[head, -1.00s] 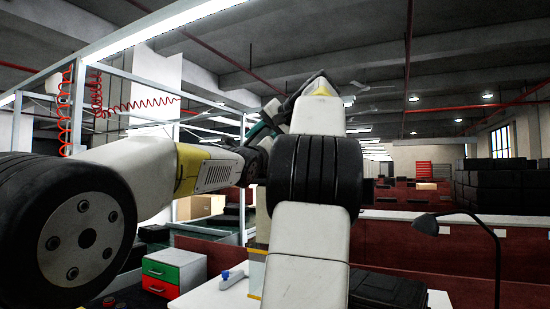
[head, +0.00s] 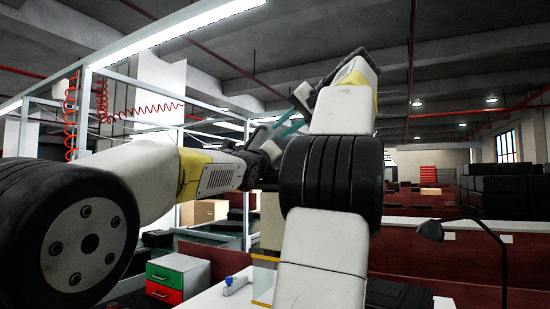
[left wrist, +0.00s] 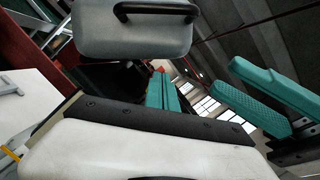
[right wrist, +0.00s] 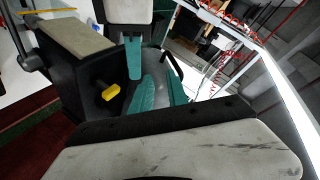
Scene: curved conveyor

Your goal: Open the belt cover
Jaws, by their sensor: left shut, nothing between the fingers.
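A grey panel with a black handle (left wrist: 135,35), which may be the belt cover, fills the top of the left wrist view. I cannot tell how far it is open. My left gripper (left wrist: 163,92) is shut and empty, its two teal fingers together below the panel. My right gripper shows in the left wrist view (left wrist: 263,98) with its teal fingers apart, to the right of the panel. In the right wrist view, the right fingers (right wrist: 155,75) are spread, with another teal finger-like part behind them. In the head view, my arms hide most of the grippers.
A metal frame (head: 247,200) with red coiled hoses stands at the left. Dark stacked boxes (head: 510,200) stand far right.

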